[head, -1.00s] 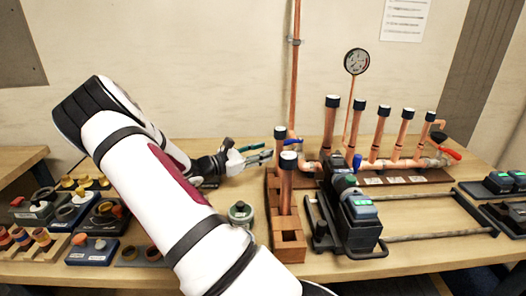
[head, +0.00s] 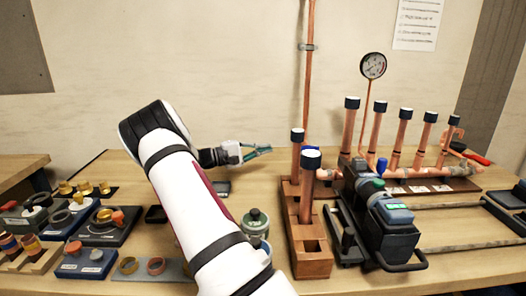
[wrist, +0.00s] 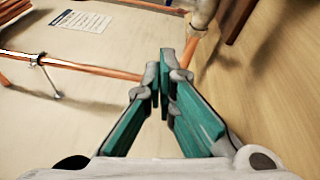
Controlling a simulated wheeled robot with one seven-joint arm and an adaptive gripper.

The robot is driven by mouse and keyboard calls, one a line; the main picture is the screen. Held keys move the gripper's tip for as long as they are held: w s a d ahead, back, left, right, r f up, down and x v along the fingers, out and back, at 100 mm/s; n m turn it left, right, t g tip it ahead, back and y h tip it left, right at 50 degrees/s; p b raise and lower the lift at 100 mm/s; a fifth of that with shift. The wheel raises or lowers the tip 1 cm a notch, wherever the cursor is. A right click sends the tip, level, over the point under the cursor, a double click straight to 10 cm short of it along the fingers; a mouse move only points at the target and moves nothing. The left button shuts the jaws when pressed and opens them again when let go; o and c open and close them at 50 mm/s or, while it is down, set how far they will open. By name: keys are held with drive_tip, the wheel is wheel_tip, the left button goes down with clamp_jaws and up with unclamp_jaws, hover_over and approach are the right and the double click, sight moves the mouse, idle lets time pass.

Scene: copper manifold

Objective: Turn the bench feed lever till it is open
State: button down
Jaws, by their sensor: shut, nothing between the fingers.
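My gripper (head: 268,150), with teal fingers, is shut and empty over the back of the bench, left of the copper manifold. In the wrist view its fingertips (wrist: 160,75) meet in front of a copper pipe (wrist: 190,50). A grey metal fitting (wrist: 203,12) sits at the top of that pipe. A blue handle (head: 310,149) shows behind the near copper uprights, just right of my gripper and apart from it. A red lever (head: 478,159) is at the manifold's right end. I cannot tell which handle is the bench feed lever, and no handle shows clearly in the wrist view.
A wooden block rack (head: 312,262) with upright pipes stands right of my arm. A black device with a green display (head: 398,214) sits on rails beside it. A gauge (head: 373,66) rises behind. A lidded pot (head: 255,222) and several small parts trays (head: 85,258) crowd the left.

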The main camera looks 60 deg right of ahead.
drive_tip(key=s+d+r+p, duration=0.1)
drive_tip(key=s+d, duration=0.2)
drive_tip(key=s, duration=0.4)
drive_tip(key=shift+s+d, duration=0.35)
drive_tip(key=shift+r+p, duration=0.1)
drive_tip(key=shift+p, duration=0.2)
drive_tip(key=shift+s+a+n+t+h+p, duration=0.2)
drive_tip(key=shift+s+n+t+h+p, duration=0.1)
drive_tip(key=shift+t+p, duration=0.15)
